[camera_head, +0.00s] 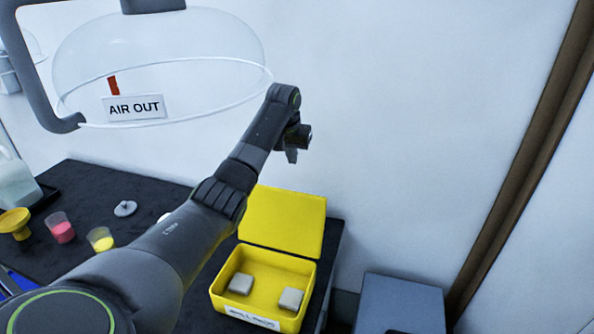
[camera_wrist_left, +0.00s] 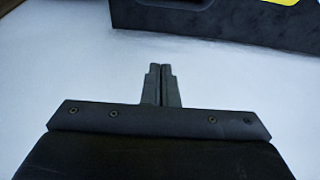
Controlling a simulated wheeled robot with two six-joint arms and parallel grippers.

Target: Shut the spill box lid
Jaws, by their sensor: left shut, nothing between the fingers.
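The yellow spill box (camera_head: 225,285) stands on the dark bench near its right end, with a white label on its front. Its yellow lid (camera_head: 290,222) is open, standing up at the back of the box. Two grey blocks (camera_head: 291,299) lie inside the box. My left gripper (camera_head: 292,155) is above and behind the lid, apart from it, near the pale wall. In the left wrist view its fingers (camera_wrist_left: 161,85) are shut with nothing between them. A small yellow patch (camera_wrist_left: 285,2) shows at the top right there; I cannot tell which part it is. My right gripper is not in view.
A clear dome hood (camera_head: 165,60) with an "AIR OUT" label hangs at the upper left. A pink cup (camera_head: 61,229), a yellow cup (camera_head: 101,240) and a yellow funnel (camera_head: 14,222) stand on the bench (camera_head: 85,185) at the left. A grey-blue box (camera_head: 400,303) stands right of the bench.

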